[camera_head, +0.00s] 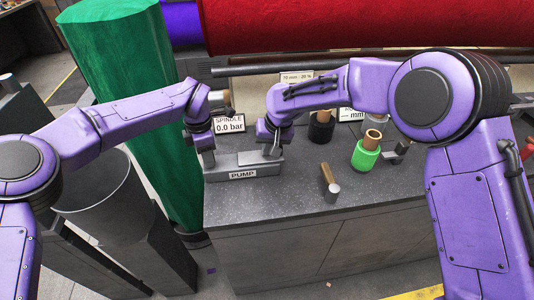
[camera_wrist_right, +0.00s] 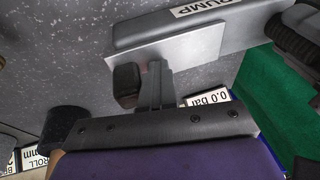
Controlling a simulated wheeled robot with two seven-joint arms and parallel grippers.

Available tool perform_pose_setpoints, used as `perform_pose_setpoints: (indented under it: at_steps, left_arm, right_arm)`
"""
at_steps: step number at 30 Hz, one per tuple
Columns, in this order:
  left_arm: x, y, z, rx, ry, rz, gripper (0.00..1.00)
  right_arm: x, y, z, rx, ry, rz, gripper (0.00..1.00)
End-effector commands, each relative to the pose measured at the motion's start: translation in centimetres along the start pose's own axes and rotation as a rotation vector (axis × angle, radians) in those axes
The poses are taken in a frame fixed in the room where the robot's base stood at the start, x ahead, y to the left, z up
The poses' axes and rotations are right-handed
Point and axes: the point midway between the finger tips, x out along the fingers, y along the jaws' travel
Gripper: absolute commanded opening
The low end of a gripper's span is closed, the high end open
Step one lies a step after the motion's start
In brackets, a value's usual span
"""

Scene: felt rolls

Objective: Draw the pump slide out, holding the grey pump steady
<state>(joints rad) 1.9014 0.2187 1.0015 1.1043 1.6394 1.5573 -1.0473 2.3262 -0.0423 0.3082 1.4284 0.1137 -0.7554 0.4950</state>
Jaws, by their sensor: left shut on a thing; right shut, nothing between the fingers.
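The grey pump (camera_head: 265,168), labelled PUMP, sits near the left end of the dark worktop. In the right wrist view its body (camera_wrist_right: 135,25) crosses the top, with a light grey plate (camera_wrist_right: 190,48) along its near side. My left gripper (camera_head: 208,158) is shut on the pump at its left end. My right gripper (camera_head: 272,150) is shut and empty at the pump's right part. Its fingertips (camera_wrist_right: 143,86) are close to the light plate; I cannot tell whether they touch it. The slide's handle cannot be made out clearly.
A gauge sign (camera_head: 229,124) reading 0.0 bar stands behind the pump. A wooden-handled tool (camera_head: 328,180), a small green roll (camera_head: 364,157) and a black roll (camera_head: 321,130) stand to the right. A tall green roll (camera_head: 130,90) is at the left. The front worktop is clear.

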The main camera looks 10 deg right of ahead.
Motion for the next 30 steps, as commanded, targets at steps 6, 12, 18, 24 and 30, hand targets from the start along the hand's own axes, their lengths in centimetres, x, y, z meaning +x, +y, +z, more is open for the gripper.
perform_pose_setpoints:
  at_steps: [6,12,18,24,30]
  left_arm:
    - [0.2,0.0,-0.1,0.000,0.003,-0.002,0.00]
    - [0.2,0.0,-0.1,0.000,0.003,-0.002,0.00]
    - [0.2,0.0,-0.1,0.000,0.003,-0.002,0.00]
    - [0.2,0.0,-0.1,0.000,0.003,-0.002,0.00]
    - [0.2,0.0,-0.1,0.000,0.003,-0.002,0.00]
  right_arm:
    - [-0.2,1.1,-0.1,0.003,0.001,0.002,0.00]
    - [-0.4,2.1,-0.2,0.002,0.002,0.002,0.00]
    - [-0.6,2.9,-0.2,0.002,0.001,0.002,0.00]
    - [-0.7,3.8,-0.2,0.001,0.001,0.002,0.00]
    - [-0.9,4.7,-0.3,0.002,0.001,0.003,0.00]
